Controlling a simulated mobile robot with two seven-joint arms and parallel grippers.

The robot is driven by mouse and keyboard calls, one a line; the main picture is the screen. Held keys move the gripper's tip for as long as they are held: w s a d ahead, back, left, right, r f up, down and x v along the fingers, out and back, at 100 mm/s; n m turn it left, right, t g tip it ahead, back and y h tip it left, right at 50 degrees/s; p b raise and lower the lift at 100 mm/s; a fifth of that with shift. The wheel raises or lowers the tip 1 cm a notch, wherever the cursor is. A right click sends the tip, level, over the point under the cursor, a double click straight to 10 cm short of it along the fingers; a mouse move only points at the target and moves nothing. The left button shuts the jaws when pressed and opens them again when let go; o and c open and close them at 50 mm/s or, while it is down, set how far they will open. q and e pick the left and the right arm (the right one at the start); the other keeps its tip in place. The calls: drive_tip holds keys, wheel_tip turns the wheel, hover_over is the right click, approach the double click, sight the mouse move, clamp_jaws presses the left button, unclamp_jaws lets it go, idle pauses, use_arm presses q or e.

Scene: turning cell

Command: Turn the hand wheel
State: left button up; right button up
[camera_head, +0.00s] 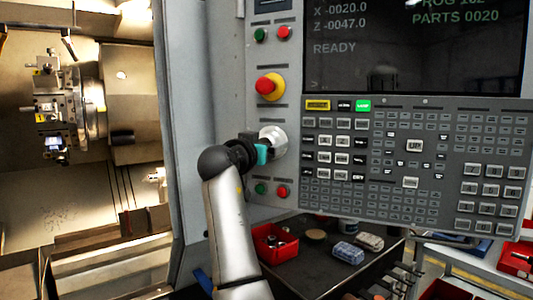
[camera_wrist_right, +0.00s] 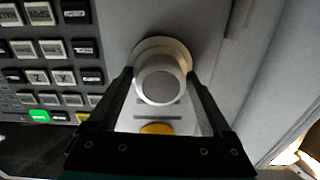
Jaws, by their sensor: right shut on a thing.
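The hand wheel (camera_head: 273,140) is a round silver-grey disc on the grey control panel, below the red and yellow emergency stop button. My right gripper (camera_head: 261,152) is at the wheel, coming in from the lower left, and partly covers it. In the right wrist view the wheel (camera_wrist_right: 160,86) shows a light rim and a round grey front part. The two dark fingers of my right gripper (camera_wrist_right: 160,78) lie on either side of that round part, shut on it. The exact finger contact is hard to see. My left gripper is not in view.
A keypad (camera_head: 400,150) and a screen (camera_head: 415,45) are right of the wheel. The emergency stop (camera_head: 268,86) is above it; green and red buttons (camera_head: 282,191) are below. A red bin (camera_head: 275,245) stands on a dark cart. The lathe chuck (camera_head: 92,105) is at left.

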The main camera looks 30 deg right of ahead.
drive_tip(key=shift+m+b, duration=0.3)
drive_tip(key=shift+m, duration=0.2)
drive_tip(key=o, duration=1.1)
drive_tip(key=b+v, duration=0.3)
drive_tip(key=v, duration=1.2)
drive_tip(key=shift+s+a, duration=0.1)
drive_tip(key=shift+a, duration=0.05)
drive_tip(key=shift+f, duration=0.1)
